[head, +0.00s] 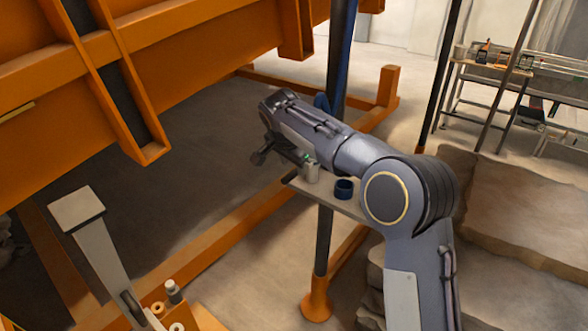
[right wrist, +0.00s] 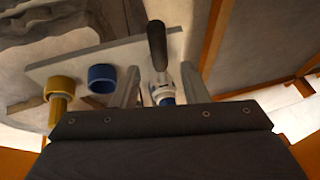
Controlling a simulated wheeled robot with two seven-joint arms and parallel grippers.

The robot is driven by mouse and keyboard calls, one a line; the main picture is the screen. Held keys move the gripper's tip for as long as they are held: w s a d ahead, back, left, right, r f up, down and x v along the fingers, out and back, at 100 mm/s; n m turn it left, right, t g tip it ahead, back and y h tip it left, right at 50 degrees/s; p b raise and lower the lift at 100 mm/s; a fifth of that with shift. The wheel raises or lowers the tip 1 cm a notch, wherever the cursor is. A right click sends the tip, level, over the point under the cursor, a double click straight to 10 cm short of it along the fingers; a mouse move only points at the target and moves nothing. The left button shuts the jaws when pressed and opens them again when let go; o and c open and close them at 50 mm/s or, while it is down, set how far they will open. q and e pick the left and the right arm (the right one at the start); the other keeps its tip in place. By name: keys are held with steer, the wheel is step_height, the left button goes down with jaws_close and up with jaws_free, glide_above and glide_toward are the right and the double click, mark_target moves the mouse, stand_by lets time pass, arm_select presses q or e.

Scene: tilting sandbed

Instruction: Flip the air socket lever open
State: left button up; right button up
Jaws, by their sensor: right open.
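The air socket lever has a black rounded handle (right wrist: 157,42) and a metal body with a blue collar, on a light grey plate (right wrist: 65,65) in the right wrist view. My right gripper (right wrist: 160,88) is open, with one finger on each side of the lever body. The handle sticks up beyond the fingertips, and I cannot tell whether the fingers touch the lever. In the head view my right gripper (head: 284,152) is at the plate's far left end, partly hidden by my own wrist.
A blue ring socket (right wrist: 102,78) and a yellow socket (right wrist: 62,90) sit on the plate left of the lever. A dark post (head: 323,245) stands by the plate. A large orange frame (head: 200,50) fills the upper left. Stone blocks (head: 520,210) lie right.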

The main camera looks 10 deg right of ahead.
steer(key=shift+v, duration=1.95)
steer(key=s+d+r+n+y+p, duration=0.1)
steer(key=s+d+n+y, duration=0.2)
steer(key=s, duration=0.7)
steer(key=s+d+r+n+y, duration=0.1)
steer(key=s+d+n, duration=0.1)
steer(key=s+d, duration=0.65)
steer(key=s+a+f+n+y, duration=0.1)
steer(key=s+a+f+n, duration=0.1)
steer(key=s, duration=0.9)
steer(key=s+a+f+n+y+p, duration=0.1)
steer(key=s+a+f, duration=0.4)
steer(key=s, duration=0.6)
step_height(320, 180, down, 2)
steer(key=shift+f+n+t, duration=0.1)
steer(key=shift+n+t, duration=0.3)
steer(key=shift+n, duration=0.3)
